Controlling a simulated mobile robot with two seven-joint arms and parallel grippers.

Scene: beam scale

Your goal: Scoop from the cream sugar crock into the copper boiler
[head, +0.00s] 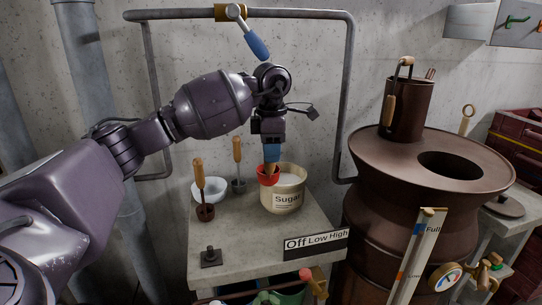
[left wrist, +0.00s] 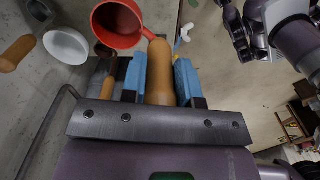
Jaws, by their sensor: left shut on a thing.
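My left gripper (head: 272,153) points down over the cream sugar crock (head: 283,202), which stands on the grey table and is labelled "Sugar". Its blue fingers (left wrist: 160,82) are shut on the wooden handle of a red scoop (head: 267,176). The scoop's cup (left wrist: 117,24) shows a red inside with no sugar that I can make out. In the head view the cup overlaps the crock's left rim; I cannot tell whether it touches. The copper boiler (head: 432,160) stands to the right, with a round dark opening in its wide top. My right gripper is in neither view.
On the table (head: 235,262) are a white bowl (head: 208,190), a brown scoop (head: 205,211), a grey scoop (head: 238,185) and an "Off Low High" plate (head: 315,243). A tall copper pot (head: 406,108) stands on the boiler's top. A grey pipe frame (head: 346,90) rises behind.

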